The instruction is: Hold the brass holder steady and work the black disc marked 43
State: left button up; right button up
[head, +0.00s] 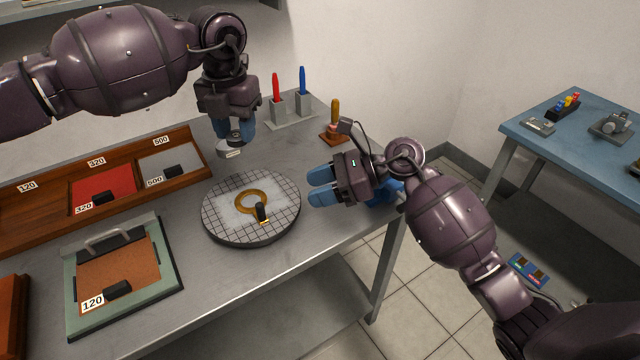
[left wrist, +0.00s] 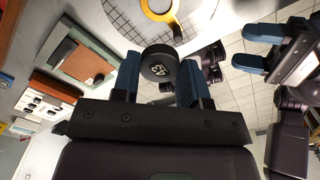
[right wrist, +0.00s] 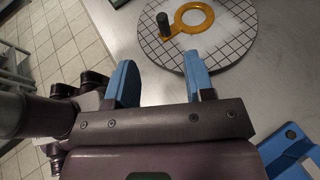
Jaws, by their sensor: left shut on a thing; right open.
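My left gripper (head: 234,134) is shut on the black disc marked 43 (left wrist: 158,66), up in the air beyond the round plate. In the head view a pale, labelled cylindrical part (head: 229,152) shows right below the fingers; I cannot tell whether it belongs to the disc. The brass holder (head: 241,196), a flat ring with a black handle (head: 261,213), lies on the gridded round plate (head: 280,218). It also shows in the right wrist view (right wrist: 205,27). My right gripper (head: 320,187) is open and empty, to the right of the plate and apart from the holder.
A wooden tray (head: 205,165) with numbered sanding sheets lies at the left rear. A green-framed board marked 120 (head: 75,300) lies at the front left. Red (head: 276,87) and blue (head: 302,80) pens and a wooden stand (head: 335,135) stand behind. Bare bench surrounds the plate.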

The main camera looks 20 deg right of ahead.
aim_at(251, 201)
jog(key=shift+h, duration=0.3)
jog(key=x, duration=1.2)
jog(key=shift+w, duration=0.1)
grip_shut()
pick_arm(q)
notch_tip(251, 201, down, 16)
jog(key=shift+r, duration=0.1)
dwell(0.5)
